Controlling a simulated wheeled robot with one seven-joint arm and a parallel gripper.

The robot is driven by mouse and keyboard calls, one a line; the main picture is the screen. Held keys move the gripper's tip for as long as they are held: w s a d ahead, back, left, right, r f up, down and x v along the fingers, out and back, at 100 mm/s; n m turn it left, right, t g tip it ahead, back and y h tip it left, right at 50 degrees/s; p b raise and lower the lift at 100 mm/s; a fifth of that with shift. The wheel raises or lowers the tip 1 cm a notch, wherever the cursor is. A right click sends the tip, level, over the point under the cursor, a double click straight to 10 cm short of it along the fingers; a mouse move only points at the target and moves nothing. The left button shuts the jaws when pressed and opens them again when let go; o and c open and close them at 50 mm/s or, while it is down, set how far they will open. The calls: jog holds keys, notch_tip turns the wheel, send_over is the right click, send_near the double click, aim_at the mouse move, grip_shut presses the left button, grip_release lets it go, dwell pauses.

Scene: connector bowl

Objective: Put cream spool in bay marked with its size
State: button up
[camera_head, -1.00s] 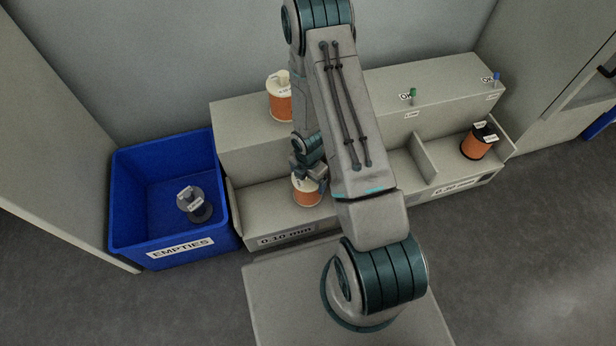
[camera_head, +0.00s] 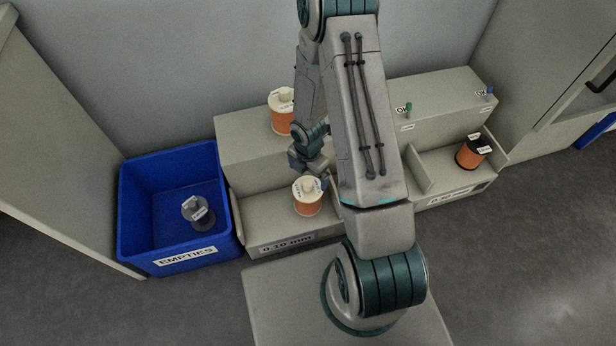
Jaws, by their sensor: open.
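A cream spool (camera_head: 307,197) wound with orange stands upright in the left lower bay, behind the label 0.10 mm (camera_head: 286,246). Its own label is too small to read. Another cream spool (camera_head: 282,113) with orange winding stands on the upper ledge above that bay. My gripper (camera_head: 320,181) is open, just behind and to the right of the lower spool. Its fingers are partly hidden, and I cannot tell whether they touch the spool. The right bay has a label (camera_head: 450,196), which is hard to read now, and holds a black-flanged orange spool (camera_head: 470,153).
A blue bin (camera_head: 180,262) marked EMPTIES stands at the left with a grey spool (camera_head: 198,213) inside. Green (camera_head: 408,108) and blue (camera_head: 489,91) pegs stand on the upper right ledge. A divider (camera_head: 418,170) borders the right bay. My arm hides the middle of the rack.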

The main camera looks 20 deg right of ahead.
jog(key=shift+r, duration=0.95)
notch_tip(320, 180, up, 18)
jog(key=s+d+m+h, duration=0.1)
jog(key=s+d+m, duration=0.1)
jog(key=m, duration=0.9)
jog(key=s+a+r+m+t+y, duration=0.1)
jog(key=s+a+r+m, duration=0.1)
jog(key=s+r+m, duration=1)
jog(key=shift+s+a+r+m, duration=0.3)
jog(key=shift+a+r+m, duration=0.05)
jog(key=shift+r+m, duration=0.5)
